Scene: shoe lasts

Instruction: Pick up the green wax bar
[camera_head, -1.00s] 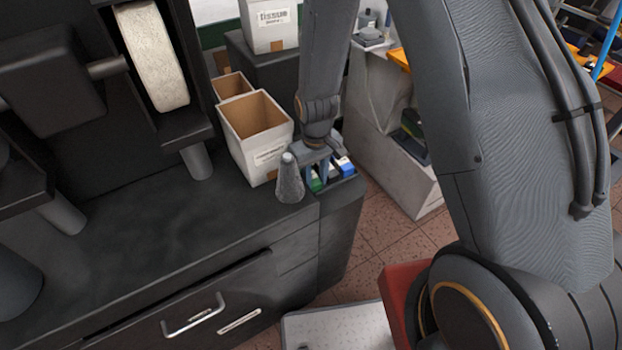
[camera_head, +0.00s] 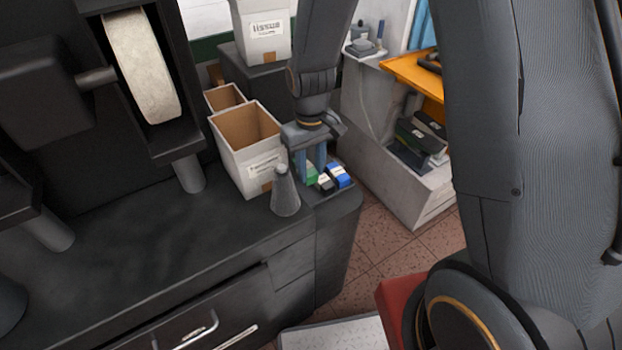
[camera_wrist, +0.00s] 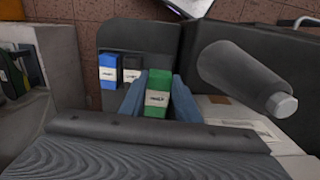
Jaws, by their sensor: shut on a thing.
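The green wax bar (camera_wrist: 158,92) has a white label and sits between the two blue fingers of my gripper (camera_wrist: 156,97) in the wrist view. The fingers are shut on it. In the head view, my gripper (camera_head: 311,168) points down at the corner of the dark bench, and only a bit of the green bar (camera_head: 312,173) shows behind the fingers. A black bar (camera_wrist: 132,70) and a blue bar (camera_wrist: 109,71) lie beside it; the blue bar also shows in the head view (camera_head: 338,176). Whether the green bar is clear of the surface is hard to tell.
A grey cone-shaped thing (camera_head: 285,193) stands close beside my gripper, on the bench. An open white box (camera_head: 244,150) stands behind it. A polishing wheel (camera_head: 144,68) is at the left. The bench top (camera_head: 130,240) in front is clear.

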